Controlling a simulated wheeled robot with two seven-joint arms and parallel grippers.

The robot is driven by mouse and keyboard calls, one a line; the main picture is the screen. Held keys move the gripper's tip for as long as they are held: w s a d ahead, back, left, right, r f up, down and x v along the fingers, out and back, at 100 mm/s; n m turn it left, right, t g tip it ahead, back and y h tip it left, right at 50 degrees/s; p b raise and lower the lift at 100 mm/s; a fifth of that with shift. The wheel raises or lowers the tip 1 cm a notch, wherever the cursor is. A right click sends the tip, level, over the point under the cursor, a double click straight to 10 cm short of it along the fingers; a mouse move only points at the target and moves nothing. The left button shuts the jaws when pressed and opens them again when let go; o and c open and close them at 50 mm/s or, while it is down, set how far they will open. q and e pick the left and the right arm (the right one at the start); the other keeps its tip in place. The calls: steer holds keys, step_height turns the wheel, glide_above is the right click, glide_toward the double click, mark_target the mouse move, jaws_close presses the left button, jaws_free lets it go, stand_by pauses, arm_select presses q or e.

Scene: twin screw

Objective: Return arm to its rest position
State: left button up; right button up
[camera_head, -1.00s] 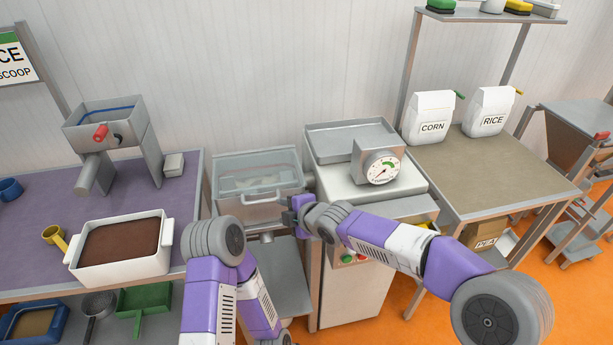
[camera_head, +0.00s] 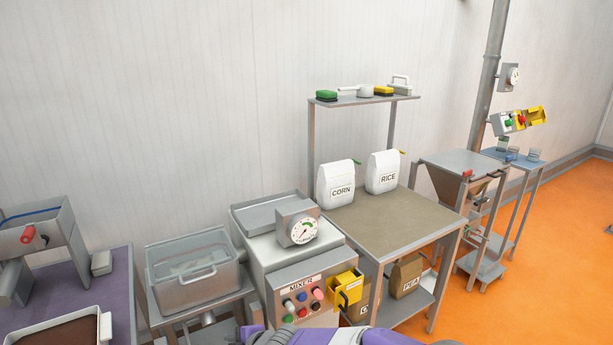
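My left gripper is out of the head view. A purple part of my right arm shows at the bottom edge, below the mixer. The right gripper itself cannot be made out there. The mixer (camera_head: 275,261) stands in the middle with a dial on top and several coloured buttons on its front. A clear-lidded bin (camera_head: 193,274) with a handle is at its left. No object is seen in either gripper.
A table (camera_head: 392,220) at the right bears a corn bag (camera_head: 336,182) and a rice bag (camera_head: 383,171). A hopper stand (camera_head: 470,166) is farther right. Orange floor (camera_head: 562,225) is clear at the right. A purple-topped table (camera_head: 117,289) is at the left.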

steer(key=s+d+f+m+g+h+p, duration=0.1)
steer(key=s+d+f+m, duration=0.3)
steer(key=d+f+m, duration=0.3)
steer(key=s+d+f+m+g+h+p, duration=0.1)
steer(key=s+d+f+m, duration=0.35)
steer(key=d+f, duration=0.45)
steer(key=s+d+f+m+g+h+p, duration=0.1)
steer(key=s+d+f+m, duration=0.3)
steer(key=s+m, duration=0.3)
steer(key=s+d+f+m+g+h+p, duration=0.1)
steer(key=s+d+f+m, duration=0.3)
steer(key=s, duration=0.5)
steer(key=d+m, duration=0.2)
steer(key=d, duration=0.1)
steer(key=shift+s+m+g, duration=0.2)
steer(key=shift+m+g, duration=0.15)
steer(key=shift+g, duration=0.05)
steer(key=shift+w+f, duration=0.1)
steer(key=shift+c, duration=0.2)
